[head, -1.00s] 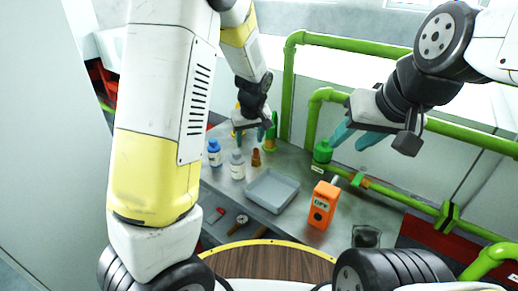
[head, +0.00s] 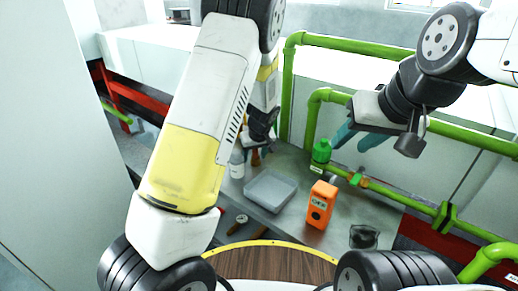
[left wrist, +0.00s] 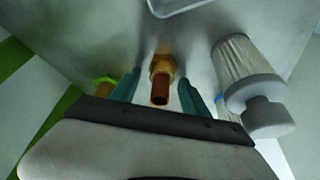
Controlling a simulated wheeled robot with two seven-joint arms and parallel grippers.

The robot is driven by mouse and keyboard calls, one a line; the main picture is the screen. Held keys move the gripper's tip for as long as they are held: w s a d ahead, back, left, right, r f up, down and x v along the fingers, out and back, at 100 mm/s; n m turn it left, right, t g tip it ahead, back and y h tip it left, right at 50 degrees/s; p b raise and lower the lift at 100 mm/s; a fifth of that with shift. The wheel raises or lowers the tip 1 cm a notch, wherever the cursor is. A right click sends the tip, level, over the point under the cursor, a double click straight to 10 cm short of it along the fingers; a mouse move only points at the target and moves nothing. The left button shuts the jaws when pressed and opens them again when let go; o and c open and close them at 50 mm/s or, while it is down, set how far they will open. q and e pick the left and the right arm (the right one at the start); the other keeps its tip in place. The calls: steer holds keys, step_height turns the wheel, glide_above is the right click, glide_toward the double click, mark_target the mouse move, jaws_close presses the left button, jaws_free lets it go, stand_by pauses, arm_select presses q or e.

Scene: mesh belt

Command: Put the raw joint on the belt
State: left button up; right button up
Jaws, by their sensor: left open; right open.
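The raw joint, seen as a brass-coloured fitting (left wrist: 161,80), stands on the metal bench between my left gripper's two teal fingers in the left wrist view. My left gripper (left wrist: 158,88) is open, with a gap on both sides of the fitting. In the head view a small brown part of the fitting (head: 256,158) shows beside my left arm, which hides most of that gripper. My right gripper (head: 358,138) is open and empty, above the green pipes at the right. I cannot make out the belt surface for certain.
Green pipes (head: 400,195) run along the right. A white machine with red framing (head: 165,58) is at the left.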

arm_select(q)
jaws_close()
steer(key=shift+r, duration=0.1)
